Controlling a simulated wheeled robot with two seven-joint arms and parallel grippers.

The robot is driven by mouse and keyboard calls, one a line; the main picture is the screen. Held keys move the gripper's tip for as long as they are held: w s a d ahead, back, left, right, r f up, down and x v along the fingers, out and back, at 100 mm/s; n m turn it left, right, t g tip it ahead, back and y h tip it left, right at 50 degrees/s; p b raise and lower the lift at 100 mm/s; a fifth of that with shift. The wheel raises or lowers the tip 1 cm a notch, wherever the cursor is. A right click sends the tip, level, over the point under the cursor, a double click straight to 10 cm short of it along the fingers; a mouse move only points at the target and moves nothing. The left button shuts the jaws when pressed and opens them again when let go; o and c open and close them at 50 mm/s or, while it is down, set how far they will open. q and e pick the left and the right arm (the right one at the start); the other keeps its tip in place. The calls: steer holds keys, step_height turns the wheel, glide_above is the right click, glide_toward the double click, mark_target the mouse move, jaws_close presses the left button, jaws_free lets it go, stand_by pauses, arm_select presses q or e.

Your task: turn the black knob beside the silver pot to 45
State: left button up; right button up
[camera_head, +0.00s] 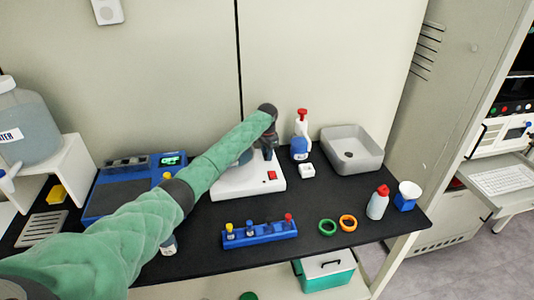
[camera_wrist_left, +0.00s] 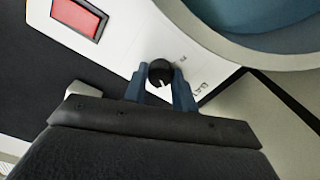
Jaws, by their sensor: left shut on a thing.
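The black knob (camera_wrist_left: 159,70) sits on the white base of the heating device, which shows in the wrist view (camera_wrist_left: 135,30) and the head view (camera_head: 232,186). My left gripper (camera_wrist_left: 160,84) is shut on the knob, one blue finger on each side. A white mark shows on the knob's face, pointing toward the gripper. Small print lies beside the knob, too small to read. The silver pot (camera_wrist_left: 270,58) shows its rim and bluish inside at the upper right. In the head view my left gripper (camera_head: 267,152) is over the base, and my arm hides the knob and most of the pot.
A red switch (camera_wrist_left: 78,17) is on the same base. A blue rack (camera_head: 260,236) stands in front, with green (camera_head: 327,227) and orange rings (camera_head: 347,223) to its right. A bottle with a red top (camera_head: 302,125) and a grey basin (camera_head: 352,150) stand behind to the right.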

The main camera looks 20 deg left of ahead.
arm_select(q)
steer(key=shift+r+m, duration=0.1)
steer(key=shift+m, duration=2.5)
arm_select(e)
steer(key=shift+w+f, duration=0.1)
steer(key=shift+s, duration=0.45)
arm_select(q)
steer(key=o, duration=1)
arm_select(e)
steer(key=shift+w, duration=0.2)
steer(key=shift+w, duration=0.1)
steer(key=shift+w, duration=0.1)
